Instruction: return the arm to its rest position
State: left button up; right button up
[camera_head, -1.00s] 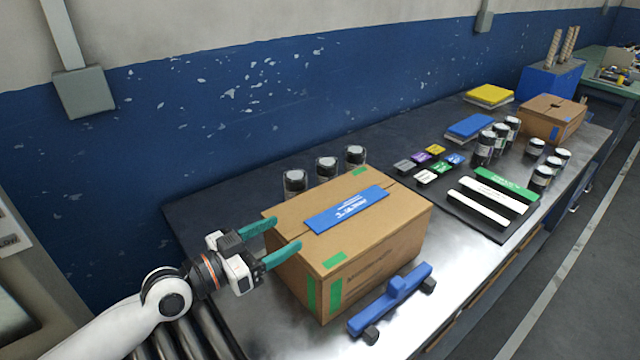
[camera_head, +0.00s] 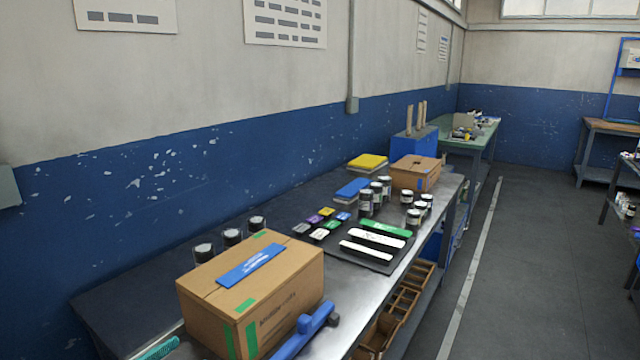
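Only the tip of a teal finger of my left gripper (camera_head: 160,348) shows at the bottom edge of the head view. It is left of the cardboard box (camera_head: 215,311) and appears apart from it. The rest of my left gripper and arm is out of frame, so its opening cannot be judged. My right gripper is not in view. The closed box has a blue label on top and green tape, and stands on the dark, shiny workbench (camera_head: 120,300).
A blue tool (camera_head: 308,330) lies in front of the box. Dark jars (camera_head: 232,237) stand behind it. Farther along the bench are a mat with small blocks and bars (camera_head: 372,238), more jars (camera_head: 366,203), and a smaller box (camera_head: 415,173). Open floor (camera_head: 530,270) lies to the right.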

pick_arm(q)
jog(key=s+d+f+n+g+y, duration=0.1)
jog(key=s+d+f+g+y, duration=0.2)
jog(key=s+f, duration=0.45)
jog(key=s+d+f+n+g+y, duration=0.1)
jog(key=s+f+g+y, duration=0.3)
jog(key=f, duration=0.7)
jog(key=s+a+f+n+g+y, duration=0.2)
jog(key=s+f+g+y, duration=0.15)
jog(key=s, duration=0.55)
notch_tip(320, 180, down, 25)
jog(key=s+g+p, duration=0.2)
jog(key=s+a+f+g, duration=0.1)
jog(key=s+a+f, duration=0.2)
jog(key=s+f, duration=1.1)
jog(key=shift+s+p, duration=0.3)
jog(key=shift+s, duration=0.8)
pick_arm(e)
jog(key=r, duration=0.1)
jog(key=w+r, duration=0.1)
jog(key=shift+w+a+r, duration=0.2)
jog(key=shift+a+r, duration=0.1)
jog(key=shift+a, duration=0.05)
